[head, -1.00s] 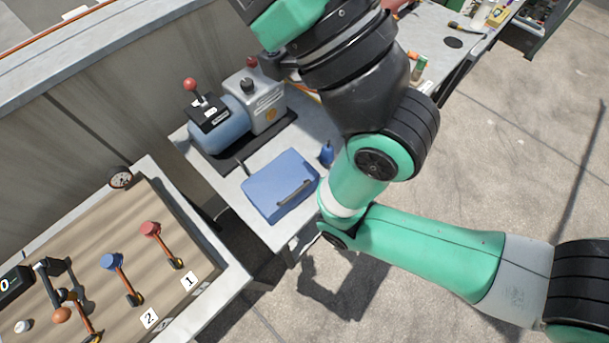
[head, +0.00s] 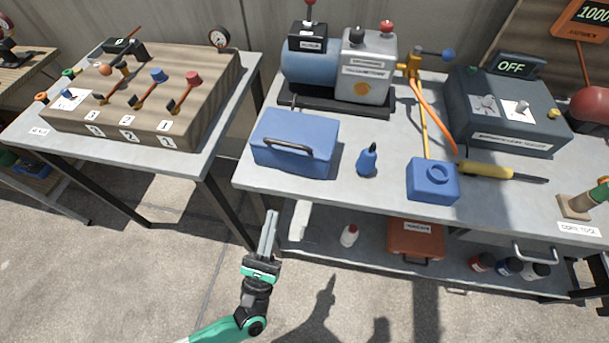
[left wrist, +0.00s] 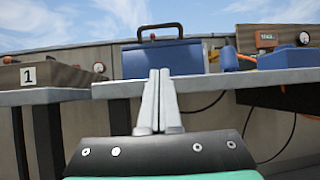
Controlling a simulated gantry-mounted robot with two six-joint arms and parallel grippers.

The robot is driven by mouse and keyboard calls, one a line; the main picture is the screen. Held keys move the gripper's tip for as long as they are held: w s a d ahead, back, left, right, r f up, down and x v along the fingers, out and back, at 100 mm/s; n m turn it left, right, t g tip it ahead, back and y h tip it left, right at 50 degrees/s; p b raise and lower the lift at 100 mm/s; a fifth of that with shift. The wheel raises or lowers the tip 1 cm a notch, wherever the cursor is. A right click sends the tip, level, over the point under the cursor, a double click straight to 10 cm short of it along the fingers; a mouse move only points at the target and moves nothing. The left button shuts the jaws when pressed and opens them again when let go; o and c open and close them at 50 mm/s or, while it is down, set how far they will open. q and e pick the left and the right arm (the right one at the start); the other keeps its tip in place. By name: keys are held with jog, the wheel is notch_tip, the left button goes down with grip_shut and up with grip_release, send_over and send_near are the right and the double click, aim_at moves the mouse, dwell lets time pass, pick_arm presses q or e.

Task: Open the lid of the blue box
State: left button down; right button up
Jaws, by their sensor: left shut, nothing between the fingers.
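The blue box (head: 296,138) sits on the grey workbench, near its front left corner. Its lid looks closed, and a dark handle (head: 289,147) shows at its front. My left gripper (head: 270,222) is shut and empty, in front of the bench and below the box in the head view, apart from it. In the left wrist view the shut fingers (left wrist: 160,88) point toward the bench edge, with the blue box (left wrist: 163,60) and its dark handle behind them. My right gripper is not in view.
Behind the box is a vacuum pump (head: 338,65). To its right on the bench (head: 330,193) are a small blue bottle (head: 368,160), a blue container (head: 432,181) and a yellow-handled tool (head: 484,170). A lever panel (head: 150,105) stands on the left table. A red case (head: 415,239) is on the lower shelf.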

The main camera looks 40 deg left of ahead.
pick_arm(q)
jog(key=x, duration=1)
jog(key=shift+w+r, duration=0.2)
jog(key=shift+r, duration=0.15)
jog(key=r, duration=0.2)
jog(key=r+p, duration=0.1)
jog(key=shift+w+a, duration=0.1)
jog(key=shift+w, duration=0.15)
jog(key=shift+w+r, duration=0.1)
jog(key=shift+r, duration=0.3)
